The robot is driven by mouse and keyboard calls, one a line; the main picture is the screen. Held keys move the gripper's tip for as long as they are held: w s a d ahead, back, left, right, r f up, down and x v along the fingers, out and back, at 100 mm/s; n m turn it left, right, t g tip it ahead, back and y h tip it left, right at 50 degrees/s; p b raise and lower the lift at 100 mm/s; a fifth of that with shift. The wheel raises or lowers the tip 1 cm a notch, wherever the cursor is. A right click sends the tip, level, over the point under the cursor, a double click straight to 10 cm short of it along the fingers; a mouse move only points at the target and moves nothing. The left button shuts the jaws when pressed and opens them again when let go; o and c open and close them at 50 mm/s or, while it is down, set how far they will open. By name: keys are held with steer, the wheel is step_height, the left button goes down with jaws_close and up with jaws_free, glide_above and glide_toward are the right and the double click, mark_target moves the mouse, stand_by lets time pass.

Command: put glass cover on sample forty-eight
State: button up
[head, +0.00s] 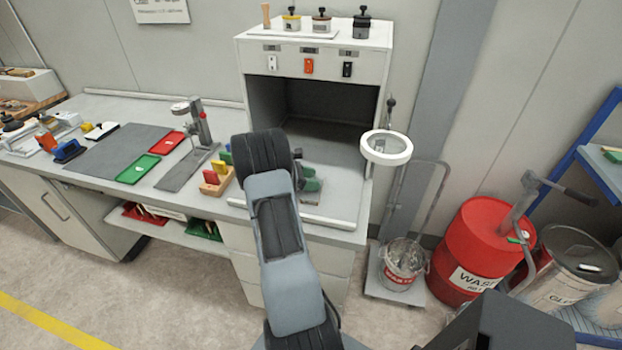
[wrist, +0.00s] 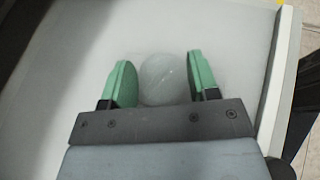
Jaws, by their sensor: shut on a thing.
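My gripper (wrist: 163,80) has two green fingers and is shut on a round, clear glass cover (wrist: 165,72), which shows between the fingers in the wrist view. Beneath it is a pale, plain surface. In the head view my gripper (head: 310,184) is low over the bench, in front of the open grey booth (head: 320,110); my arm partly hides it, and the cover cannot be made out there. I cannot pick out sample forty-eight in either view; what lies under the cover is hidden.
A raised edge (wrist: 278,75) runs along the right in the wrist view. Left of my arm stand a wooden block (head: 217,182) with coloured pieces and a gauge stand (head: 198,125). A red waste drum (head: 470,250) stands right.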

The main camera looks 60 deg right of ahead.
steer(key=shift+f, duration=0.25)
steer(key=shift+f, duration=0.2)
steer(key=o, duration=0.9)
steer(key=shift+r, duration=0.1)
